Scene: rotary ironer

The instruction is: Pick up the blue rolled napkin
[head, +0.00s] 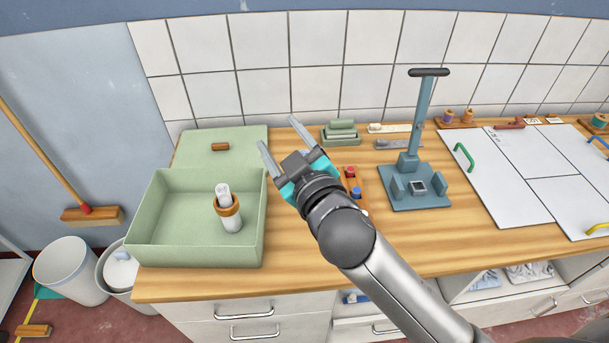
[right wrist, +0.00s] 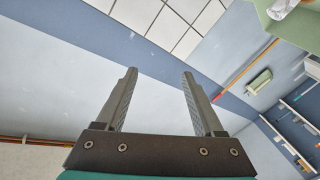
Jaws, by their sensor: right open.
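A rolled napkin (head: 224,194), which looks white rather than blue, stands leaning in a brown ring (head: 227,206) inside the green open box (head: 160,225) on the counter. No clearly blue rolled napkin shows. My right gripper (head: 277,136) is open and empty, held above the counter to the right of the box, apart from the napkin. Its two fingers also show spread in the right wrist view (right wrist: 158,85), with nothing between them. At that view's top right corner, part of a pale roll (right wrist: 284,8) shows by a green surface. My left gripper is out of view.
A green lid (head: 225,140) with a brown handle lies behind the box. To the right stand a small red-and-blue knobbed block (head: 351,178), a blue-grey press stand (head: 415,195) and white boards (head: 500,180). Bare wood (head: 290,250) lies right of the box.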

